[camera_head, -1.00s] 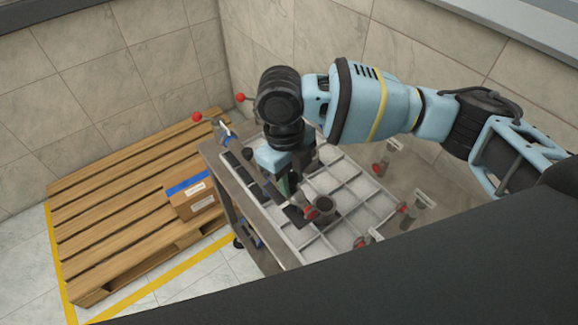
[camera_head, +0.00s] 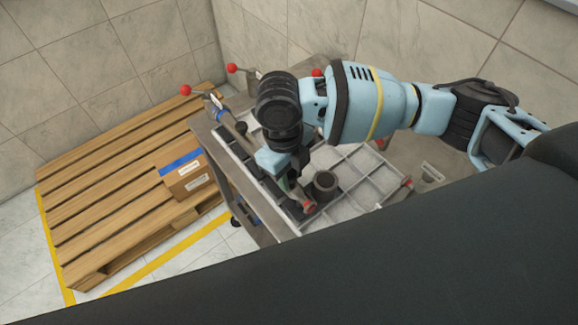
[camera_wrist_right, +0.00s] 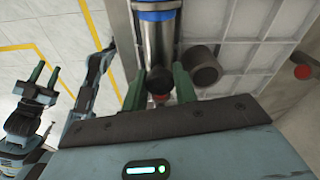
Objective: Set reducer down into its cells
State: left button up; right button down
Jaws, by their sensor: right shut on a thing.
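My right gripper (camera_head: 290,184) reaches down over the left part of a tray of light square cells (camera_head: 352,167). In the right wrist view its two green fingers (camera_wrist_right: 169,84) are closed on a small dark round piece, taken as the reducer (camera_wrist_right: 159,87). How deep this piece sits is hidden. A second dark, round, cup-like piece (camera_head: 326,184) stands in the tray just right of the gripper; it also shows in the wrist view (camera_wrist_right: 201,64). My left gripper (camera_wrist_right: 45,74) shows only at the left of the wrist view, fingers apart and empty, away from the tray.
A silver cylinder with a blue band (camera_wrist_right: 155,32) lies just beyond the fingers. Red-knobbed clamps stand around the table, one at its far left (camera_head: 186,90). A wooden pallet (camera_head: 110,200) with a cardboard box (camera_head: 186,174) stands left. Tiled walls close the back.

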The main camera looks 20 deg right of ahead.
jog(key=shift+f, duration=0.75)
dwell(0.5)
jog(key=c, duration=1)
grip_release()
jog(key=shift+c, duration=0.2)
jog(key=shift+w+a+r, duration=0.15)
jog(key=shift+w+r, duration=0.05)
jog(key=shift+r, duration=1.75)
jog(key=shift+w+a+r, duration=0.1)
jog(key=shift+w+r, duration=0.05)
jog(key=shift+r, duration=1.8)
